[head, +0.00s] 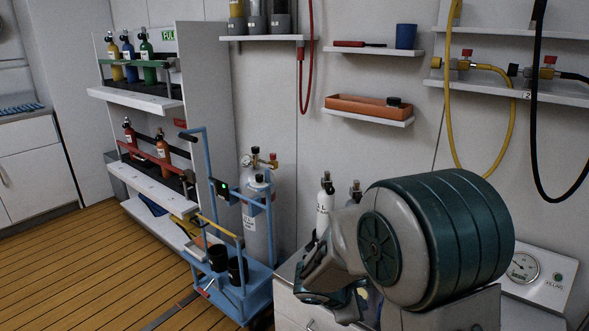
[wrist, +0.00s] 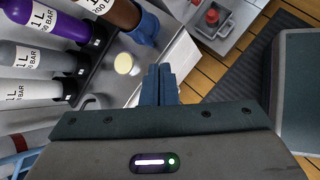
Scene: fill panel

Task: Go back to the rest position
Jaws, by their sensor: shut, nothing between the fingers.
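My gripper (wrist: 158,84) shows in the wrist view with its two blue-grey fingers together and nothing between them. Its tips are near a grey metal surface, beside a round cream disc (wrist: 123,63). Several labelled cylinders lie to its left in the picture, among them a purple one (wrist: 45,18) and a grey one (wrist: 38,58). The tips look apart from all of these. In the head view my arm is folded over a counter at the lower right, and its large link hides part of the counter. I cannot make out the fingertips there.
A blue trolley (head: 232,285) with a grey cylinder (head: 257,225) stands left of my arm. A rack of small bottles (head: 140,90) is at the back left. Wall shelves (head: 372,51) and a yellow hose (head: 512,120) are above. The wooden floor at left is clear.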

